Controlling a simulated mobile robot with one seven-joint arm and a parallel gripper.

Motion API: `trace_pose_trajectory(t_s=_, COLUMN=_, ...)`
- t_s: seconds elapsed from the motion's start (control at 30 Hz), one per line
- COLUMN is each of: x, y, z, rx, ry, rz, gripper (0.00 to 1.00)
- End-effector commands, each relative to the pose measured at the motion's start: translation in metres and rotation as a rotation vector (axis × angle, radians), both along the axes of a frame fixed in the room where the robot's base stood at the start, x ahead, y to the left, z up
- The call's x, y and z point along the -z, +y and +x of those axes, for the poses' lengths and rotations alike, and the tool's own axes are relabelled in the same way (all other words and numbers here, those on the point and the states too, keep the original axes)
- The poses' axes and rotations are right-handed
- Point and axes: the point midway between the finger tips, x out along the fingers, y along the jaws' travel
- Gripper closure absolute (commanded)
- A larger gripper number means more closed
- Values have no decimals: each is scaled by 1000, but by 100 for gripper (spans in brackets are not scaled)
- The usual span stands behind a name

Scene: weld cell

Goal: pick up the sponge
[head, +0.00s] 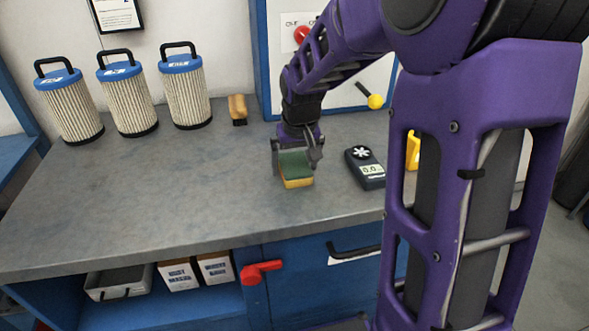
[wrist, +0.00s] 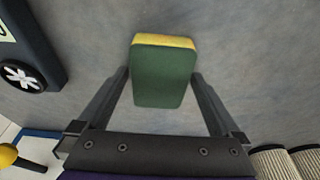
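The sponge (head: 296,169) is a block with a green top and a yellow body. My gripper (head: 297,160) is low over the worktop with a finger on either side of the sponge. Whether the fingertips touch the worktop cannot be told.
A dark handheld meter (head: 366,168) lies right of the sponge. Several pleated filter cartridges (head: 126,100) stand at the back left. A yellow-knobbed lever (head: 375,101) stands at the back right. The worktop (head: 150,200) left of the sponge is clear.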

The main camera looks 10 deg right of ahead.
Motion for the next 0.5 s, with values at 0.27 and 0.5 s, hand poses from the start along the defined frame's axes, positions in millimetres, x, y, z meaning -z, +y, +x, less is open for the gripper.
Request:
trace_pose_trajectory(t_s=0.27, x=0, y=0, z=0, rx=1, ry=0, rz=0, gripper=49)
trace_pose_trajectory(t_s=0.5, x=0, y=0, z=0, rx=1, ry=0, rz=0, gripper=80)
